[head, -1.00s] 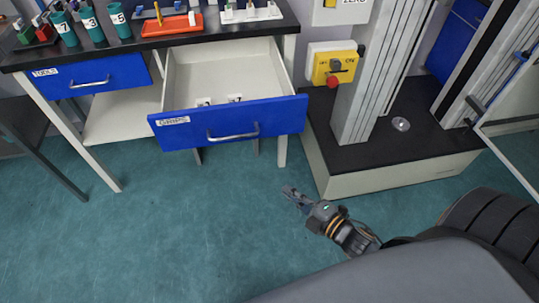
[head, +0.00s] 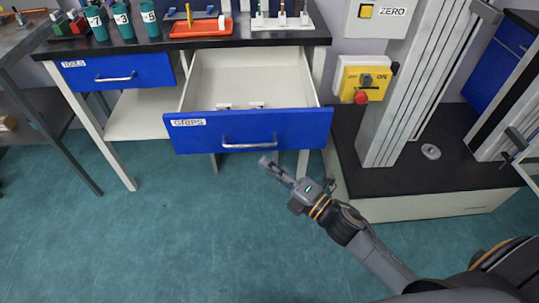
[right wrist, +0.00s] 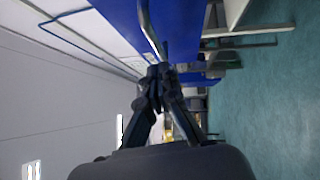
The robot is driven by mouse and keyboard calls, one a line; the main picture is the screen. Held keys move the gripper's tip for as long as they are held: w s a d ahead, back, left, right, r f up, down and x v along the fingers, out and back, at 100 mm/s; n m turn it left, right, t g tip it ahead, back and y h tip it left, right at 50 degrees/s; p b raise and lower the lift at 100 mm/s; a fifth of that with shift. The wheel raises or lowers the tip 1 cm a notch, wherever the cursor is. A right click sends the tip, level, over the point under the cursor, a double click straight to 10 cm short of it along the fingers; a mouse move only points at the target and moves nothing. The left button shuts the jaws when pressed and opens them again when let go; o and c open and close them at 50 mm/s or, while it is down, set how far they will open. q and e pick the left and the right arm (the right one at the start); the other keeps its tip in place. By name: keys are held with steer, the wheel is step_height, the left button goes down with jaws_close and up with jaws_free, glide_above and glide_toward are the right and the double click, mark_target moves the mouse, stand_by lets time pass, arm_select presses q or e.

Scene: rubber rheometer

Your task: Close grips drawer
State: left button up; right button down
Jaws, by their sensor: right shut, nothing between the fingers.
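The grips drawer (head: 285,133) has a blue front labelled GRIPS and stands pulled open, its white inside showing from above. Its silver handle (head: 249,144) is on the front. Small white-and-dark items (head: 240,106) lie inside at the front. My right gripper (head: 270,165) is shut and empty, just in front of and below the drawer front, near the handle's right end. In the right wrist view the shut fingertips (right wrist: 160,75) point toward the blue drawer front (right wrist: 185,28). Whether they touch it, I cannot tell. My left gripper is out of view.
A closed blue TOOLS drawer (head: 118,72) is at the left of the same bench. The black benchtop (head: 190,45) holds numbered teal cups (head: 122,20) and an orange tray (head: 201,27). A machine base (head: 440,165) stands to the right. Floor in front is clear.

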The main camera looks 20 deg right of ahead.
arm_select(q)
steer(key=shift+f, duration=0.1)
arm_select(e)
steer(key=shift+w+d+r, duration=0.1)
steer(key=shift+w+d, duration=0.15)
steer(key=shift+w, duration=0.4)
steer(key=shift+w+d+r, duration=0.1)
steer(key=shift+w+d, duration=0.1)
steer(key=shift+w, duration=0.4)
